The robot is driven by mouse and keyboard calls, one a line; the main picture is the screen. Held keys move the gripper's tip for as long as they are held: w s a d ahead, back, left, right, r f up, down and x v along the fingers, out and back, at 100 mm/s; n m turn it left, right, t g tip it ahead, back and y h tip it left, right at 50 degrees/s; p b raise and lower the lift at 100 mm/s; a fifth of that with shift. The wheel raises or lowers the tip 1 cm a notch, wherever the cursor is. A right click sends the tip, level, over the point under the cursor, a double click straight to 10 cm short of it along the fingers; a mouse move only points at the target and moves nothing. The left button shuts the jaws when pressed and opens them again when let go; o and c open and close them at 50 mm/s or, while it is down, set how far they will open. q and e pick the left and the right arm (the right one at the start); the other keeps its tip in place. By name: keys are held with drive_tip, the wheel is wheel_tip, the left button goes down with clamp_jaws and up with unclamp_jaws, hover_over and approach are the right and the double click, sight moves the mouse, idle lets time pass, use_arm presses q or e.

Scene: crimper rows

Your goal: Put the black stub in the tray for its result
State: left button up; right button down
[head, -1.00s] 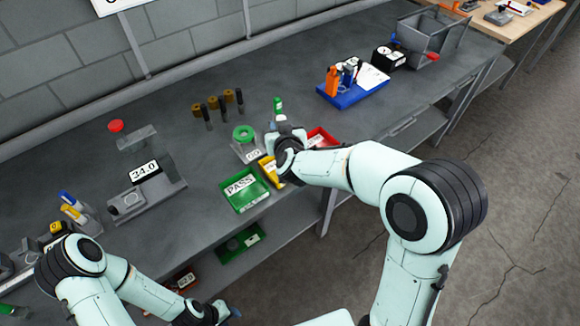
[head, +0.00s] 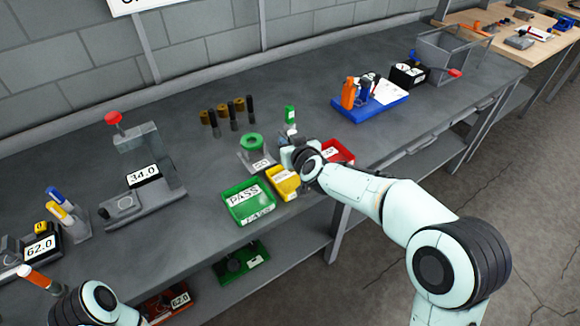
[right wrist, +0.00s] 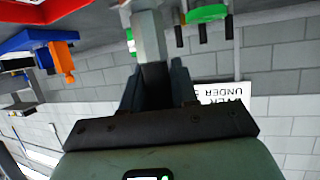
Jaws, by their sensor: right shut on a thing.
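Three black stubs (head: 233,119) stand upright in a row beside brown ones at the back of the bench. My right gripper (head: 291,143) is just behind the yellow tray (head: 284,184), at the red tray's (head: 338,151) left side. In the right wrist view, which is upside down, its jaws (right wrist: 153,72) are shut on a pale grey faceted piece (right wrist: 151,35); I cannot tell what it is. The green PASS tray (head: 248,203) stands left of the yellow one.
A green ring (head: 252,140) rests on a grey stand left of my right gripper. A green item (head: 290,114) stands just behind it. A press with a red knob (head: 113,118) and a 34.0 display (head: 143,176) is at left; a blue tray (head: 370,107) holds bottles at right.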

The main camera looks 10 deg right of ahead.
drive_tip(key=shift+f+b, duration=1.2)
drive_tip(key=shift+f, duration=1.3)
drive_tip(key=shift+f, duration=0.15)
drive_tip(key=c, duration=0.9)
unclamp_jaws()
drive_tip(key=shift+r, duration=0.25)
drive_tip(key=p+v, duration=0.2)
drive_tip(key=v, duration=1)
drive_tip(key=shift+f, duration=0.15)
